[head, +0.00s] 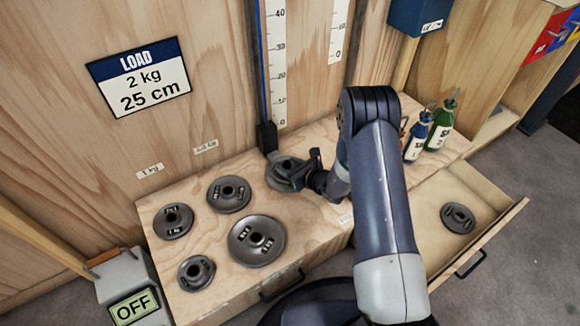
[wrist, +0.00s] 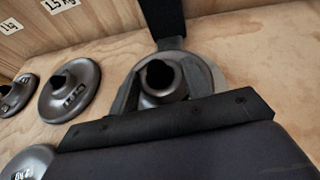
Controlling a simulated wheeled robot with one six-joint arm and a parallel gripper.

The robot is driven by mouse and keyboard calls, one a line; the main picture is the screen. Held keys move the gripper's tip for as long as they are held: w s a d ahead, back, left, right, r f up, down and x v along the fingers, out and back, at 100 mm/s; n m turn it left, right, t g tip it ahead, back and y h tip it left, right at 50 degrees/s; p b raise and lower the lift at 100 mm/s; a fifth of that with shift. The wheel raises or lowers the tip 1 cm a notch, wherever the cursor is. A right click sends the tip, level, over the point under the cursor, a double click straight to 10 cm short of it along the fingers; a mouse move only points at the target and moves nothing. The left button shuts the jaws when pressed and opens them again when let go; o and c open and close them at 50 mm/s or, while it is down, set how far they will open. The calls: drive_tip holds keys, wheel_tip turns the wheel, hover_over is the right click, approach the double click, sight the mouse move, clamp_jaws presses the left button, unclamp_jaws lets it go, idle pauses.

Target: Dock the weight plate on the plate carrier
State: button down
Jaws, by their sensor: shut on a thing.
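A dark grey weight plate (head: 279,178) is at the back of the wooden bench, below the vertical rail. My gripper (head: 303,172) is shut on its raised hub. In the wrist view my gripper (wrist: 163,84) has a finger on each side of the hub, and the plate's disc (wrist: 207,75) shows around it. The black plate carrier (head: 267,138) sits at the foot of the rail, just behind the plate; it also shows in the wrist view (wrist: 163,18). I cannot tell whether plate and carrier touch. The plate's weight marking is not readable.
Several other plates, including a large one (head: 257,240), lie on the bench (head: 320,232) to the left. An open drawer (head: 487,190) at right holds one plate (head: 458,218). A sign (head: 139,77) reads LOAD 2 kg 25 cm. Bottles (head: 418,137) stand right of my arm.

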drive_tip(key=shift+f+b, duration=0.35)
drive_tip(key=c, duration=1.1)
unclamp_jaws()
drive_tip(key=shift+o, duration=0.5)
drive_tip(key=shift+s+d, duration=0.1)
drive_tip(key=shift+p+v, duration=1.05)
drive_tip(key=shift+v, duration=4.35)
